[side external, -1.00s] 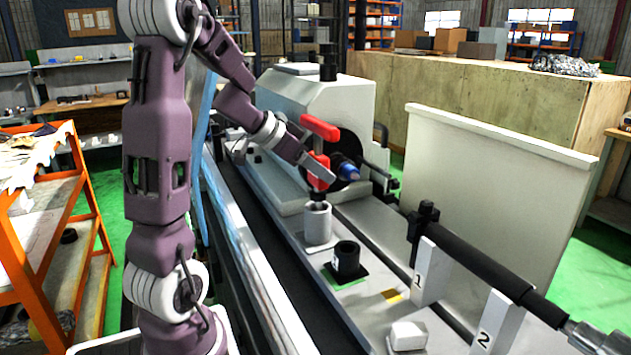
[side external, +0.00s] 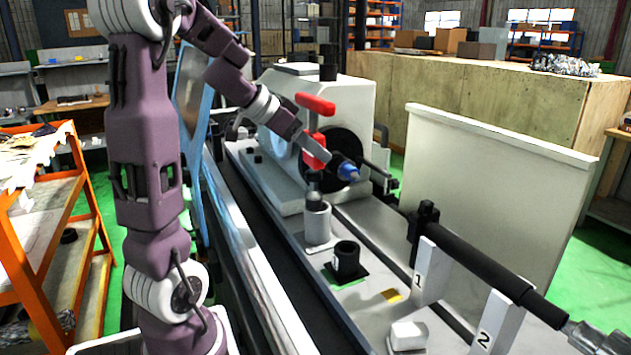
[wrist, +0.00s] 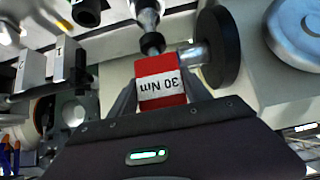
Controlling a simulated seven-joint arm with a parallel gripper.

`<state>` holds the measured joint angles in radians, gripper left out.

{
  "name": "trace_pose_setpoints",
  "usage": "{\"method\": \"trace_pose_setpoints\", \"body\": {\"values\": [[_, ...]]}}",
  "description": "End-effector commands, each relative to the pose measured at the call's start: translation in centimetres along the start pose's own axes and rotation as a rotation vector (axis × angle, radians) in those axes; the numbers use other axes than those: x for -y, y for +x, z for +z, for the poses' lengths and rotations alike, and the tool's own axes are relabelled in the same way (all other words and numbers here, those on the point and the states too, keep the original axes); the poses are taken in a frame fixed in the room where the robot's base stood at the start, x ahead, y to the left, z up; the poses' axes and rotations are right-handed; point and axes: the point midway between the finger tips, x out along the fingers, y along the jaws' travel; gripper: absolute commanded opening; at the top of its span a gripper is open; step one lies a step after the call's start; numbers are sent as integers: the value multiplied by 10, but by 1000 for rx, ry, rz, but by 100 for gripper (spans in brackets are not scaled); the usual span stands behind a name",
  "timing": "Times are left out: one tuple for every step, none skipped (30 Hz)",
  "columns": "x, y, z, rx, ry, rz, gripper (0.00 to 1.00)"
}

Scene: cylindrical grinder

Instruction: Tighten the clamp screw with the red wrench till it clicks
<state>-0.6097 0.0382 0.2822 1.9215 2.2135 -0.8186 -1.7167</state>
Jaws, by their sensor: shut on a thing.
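The red wrench (side external: 316,105) has a T-shaped red handle, a red body and a dark lower end. My gripper (side external: 318,150) is shut on its red body, and the wrench stands roughly upright. In the wrist view the body (wrist: 160,80), labelled "30 Nm", sits between my two fingers. The wrench's lower end is over a grey cylindrical holder (side external: 317,222); I cannot tell whether the tip is fully clear of it. A blue-ended part (side external: 348,170) sits at the grinder's dark round face, just right of the wrench. I cannot make out the clamp screw for certain.
A black cup (side external: 346,258) stands in front of the holder. Posts marked 1 (side external: 424,272) and 2 (side external: 497,322) carry a long dark bar (side external: 480,265) at the right. A white block (side external: 408,336) lies at the front. The grinder housing (side external: 300,98) rises behind.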

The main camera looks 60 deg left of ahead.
Motion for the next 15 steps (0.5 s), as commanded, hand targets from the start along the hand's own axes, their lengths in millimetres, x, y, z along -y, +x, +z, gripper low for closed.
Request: {"method": "trace_pose_setpoints", "body": {"values": [[0,-6,4,-2,-3,-2,0],[0,-10,8,-2,-2,-2,0],[0,-15,12,-4,-3,-3,0],[0,-20,16,-3,-4,-3,0],[0,-24,20,-2,-3,-3,0],[0,-29,25,-3,-3,-3,0],[0,-33,28,-3,-3,-3,0],[0,-37,32,-3,-3,-3,0],[0,-42,37,-3,-4,-2,0],[0,-46,40,-3,-2,-3,0],[0,-50,43,-3,-2,-3,0],[0,-54,48,-3,-4,-3,0],[0,-58,51,-3,-3,-3,0],[0,-62,54,-3,-3,-2,0],[0,-66,45,-7,5,-1,0]]}}
